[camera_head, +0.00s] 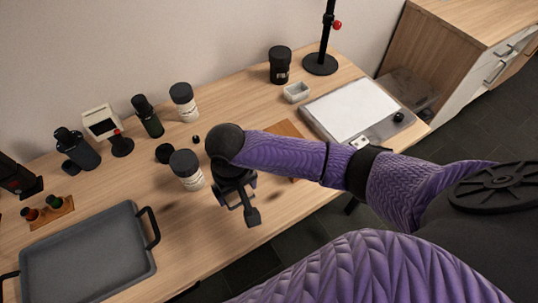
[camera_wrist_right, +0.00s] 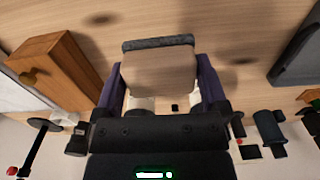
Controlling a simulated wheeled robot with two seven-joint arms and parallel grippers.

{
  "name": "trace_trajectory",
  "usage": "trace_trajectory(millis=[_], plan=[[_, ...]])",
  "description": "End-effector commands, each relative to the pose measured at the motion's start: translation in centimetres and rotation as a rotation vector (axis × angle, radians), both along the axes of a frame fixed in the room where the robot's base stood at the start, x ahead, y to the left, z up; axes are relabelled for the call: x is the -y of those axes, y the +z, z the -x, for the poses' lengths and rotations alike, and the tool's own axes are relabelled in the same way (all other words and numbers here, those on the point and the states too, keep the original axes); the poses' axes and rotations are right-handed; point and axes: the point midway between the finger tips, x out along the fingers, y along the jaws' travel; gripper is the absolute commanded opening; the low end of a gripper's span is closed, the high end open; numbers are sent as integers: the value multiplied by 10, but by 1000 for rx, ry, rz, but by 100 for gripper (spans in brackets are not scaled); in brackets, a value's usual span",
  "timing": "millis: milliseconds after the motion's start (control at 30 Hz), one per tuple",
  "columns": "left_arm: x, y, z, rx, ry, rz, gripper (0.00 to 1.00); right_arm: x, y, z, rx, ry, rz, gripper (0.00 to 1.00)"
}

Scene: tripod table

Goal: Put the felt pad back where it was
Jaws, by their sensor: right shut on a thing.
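My right gripper (camera_head: 241,203) is over the front part of the wooden table (camera_head: 190,235). In the right wrist view its two fingers (camera_wrist_right: 160,80) are shut on a flat-faced tan piece with a dark grey, speckled edge strip, which looks like the felt pad (camera_wrist_right: 158,44). The piece is held up off the table, with shadows on the wood around it. In the head view the gripper and arm hide most of it. I cannot tell the pad's full shape. My left gripper is not in view.
A grey tray (camera_head: 88,257) with black handles lies at the front left. A wooden block (camera_wrist_right: 52,68) is at the left in the wrist view. A white-topped plate device (camera_head: 350,108) sits at the right.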

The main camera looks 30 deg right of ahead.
Motion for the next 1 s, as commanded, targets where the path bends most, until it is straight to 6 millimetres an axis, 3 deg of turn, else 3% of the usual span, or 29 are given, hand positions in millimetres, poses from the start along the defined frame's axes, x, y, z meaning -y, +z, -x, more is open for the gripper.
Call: trace_trajectory(millis=[133, 467, 800, 833, 1000], plan=[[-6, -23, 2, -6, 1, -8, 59, 0, -43, 1, -6, -1, 2, 38], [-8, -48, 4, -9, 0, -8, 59, 0, -98, 1, -4, 1, 2, 38], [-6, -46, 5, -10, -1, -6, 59, 0, -100, 1, -1, 0, 0, 38], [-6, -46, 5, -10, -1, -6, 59, 0, -100, 1, -1, 0, 1, 97], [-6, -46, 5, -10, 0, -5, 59, 0, -99, 1, -1, 0, 1, 100]])
